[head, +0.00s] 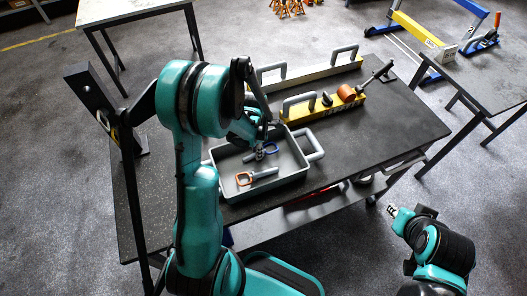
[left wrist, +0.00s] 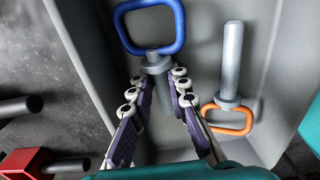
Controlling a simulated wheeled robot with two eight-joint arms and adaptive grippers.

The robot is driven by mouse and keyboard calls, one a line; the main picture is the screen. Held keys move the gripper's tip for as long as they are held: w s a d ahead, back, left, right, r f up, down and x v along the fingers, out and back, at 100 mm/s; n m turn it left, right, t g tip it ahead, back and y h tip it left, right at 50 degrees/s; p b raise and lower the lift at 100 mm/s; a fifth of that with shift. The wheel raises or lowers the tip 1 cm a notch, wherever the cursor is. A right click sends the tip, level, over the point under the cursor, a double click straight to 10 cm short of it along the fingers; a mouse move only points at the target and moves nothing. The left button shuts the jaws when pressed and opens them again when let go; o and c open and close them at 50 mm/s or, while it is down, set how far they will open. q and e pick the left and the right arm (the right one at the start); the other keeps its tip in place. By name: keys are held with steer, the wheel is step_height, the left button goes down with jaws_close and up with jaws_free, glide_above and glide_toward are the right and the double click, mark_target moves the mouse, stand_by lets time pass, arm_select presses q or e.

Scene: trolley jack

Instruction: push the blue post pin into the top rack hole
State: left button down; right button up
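The blue post pin (left wrist: 152,48) has a square blue loop handle and a grey shaft. It lies in the grey tray, and its loop also shows in the head view (head: 268,150). My left gripper (left wrist: 158,77) is open, pointing down into the tray. Its fingers lie on either side of the blue pin's shaft, with a gap visible around it. In the head view the left gripper (head: 256,143) is partly hidden by my arm. A dark upright plate with a hole (head: 88,88) stands at the left; I cannot tell if it is the rack. My right gripper (head: 392,212) is off the table, at lower right.
An orange-handled pin (left wrist: 232,118) lies beside the blue one in the grey tray (head: 296,180). Yellow bars with grey handles (head: 300,107) stand behind the tray. The dark table (head: 405,125) is clear at the right. A blue-and-yellow frame (head: 425,40) stands at upper right.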

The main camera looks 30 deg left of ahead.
arm_select(q)
steer(key=shift+r+p, duration=2.75)
steer(key=shift+r, duration=1.3)
steer(key=shift+f, duration=0.1)
